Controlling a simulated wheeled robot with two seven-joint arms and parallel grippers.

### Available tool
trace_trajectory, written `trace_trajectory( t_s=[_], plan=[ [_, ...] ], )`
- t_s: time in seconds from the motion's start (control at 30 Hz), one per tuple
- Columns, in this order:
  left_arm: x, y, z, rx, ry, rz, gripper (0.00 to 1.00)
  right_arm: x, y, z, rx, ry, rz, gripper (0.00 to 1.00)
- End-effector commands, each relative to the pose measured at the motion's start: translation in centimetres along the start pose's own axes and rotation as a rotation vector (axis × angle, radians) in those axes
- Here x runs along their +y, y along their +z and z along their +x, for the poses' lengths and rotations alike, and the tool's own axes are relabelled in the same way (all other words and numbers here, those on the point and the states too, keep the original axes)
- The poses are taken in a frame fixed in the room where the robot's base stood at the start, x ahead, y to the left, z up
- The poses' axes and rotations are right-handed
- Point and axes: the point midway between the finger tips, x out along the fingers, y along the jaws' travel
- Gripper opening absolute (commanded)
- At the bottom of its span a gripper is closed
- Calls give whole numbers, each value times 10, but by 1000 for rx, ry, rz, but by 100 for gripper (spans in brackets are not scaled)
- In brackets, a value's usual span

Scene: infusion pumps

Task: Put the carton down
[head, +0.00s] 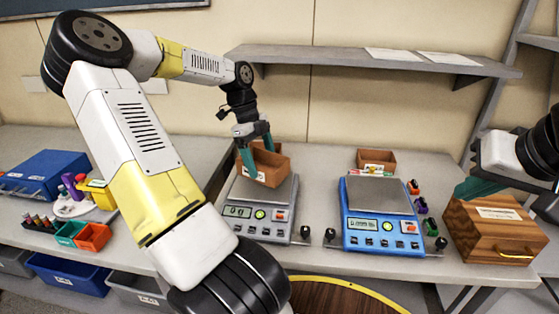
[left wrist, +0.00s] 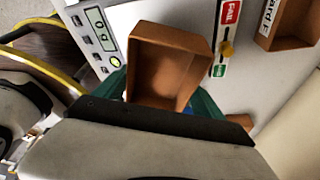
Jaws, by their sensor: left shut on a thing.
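The carton (head: 267,172) is a small open-topped brown box. My left gripper (head: 254,146) is shut on it, with a teal finger on each side. The carton is over the pan of the grey scale (head: 262,226); I cannot tell for sure whether its base touches the pan. The scale's display seems to read 0 g. In the left wrist view the carton (left wrist: 170,65) looks empty, between the teal fingers (left wrist: 160,95). My right gripper (head: 480,187) is at the wooden box (head: 495,229) on the right; its finger gap is not clear.
A blue scale (head: 382,233) stands right of the grey one, with a brown tray (head: 377,158) behind it. Coloured small items stand beside it. A blue box (head: 45,172) and small bins (head: 93,237) are at the left. A shelf (head: 370,60) hangs above.

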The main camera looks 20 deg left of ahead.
Motion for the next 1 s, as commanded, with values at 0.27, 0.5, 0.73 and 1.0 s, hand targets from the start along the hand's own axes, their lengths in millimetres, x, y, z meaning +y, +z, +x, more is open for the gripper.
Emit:
trace_trajectory(
  t_s=[0.27,0.5,0.73,1.0],
  plan=[
    [-4,15,26,3,2,-1,39,0,0,0,0,0,0,0],
    [-5,17,32,-1,-2,-2,39,0,0,0,0,0,0,0],
    [-5,18,36,-1,-1,-2,82,0,0,0,0,0,0,0],
    [-5,18,36,-1,-1,-2,100,0,0,0,0,0,0,0]
  ],
)
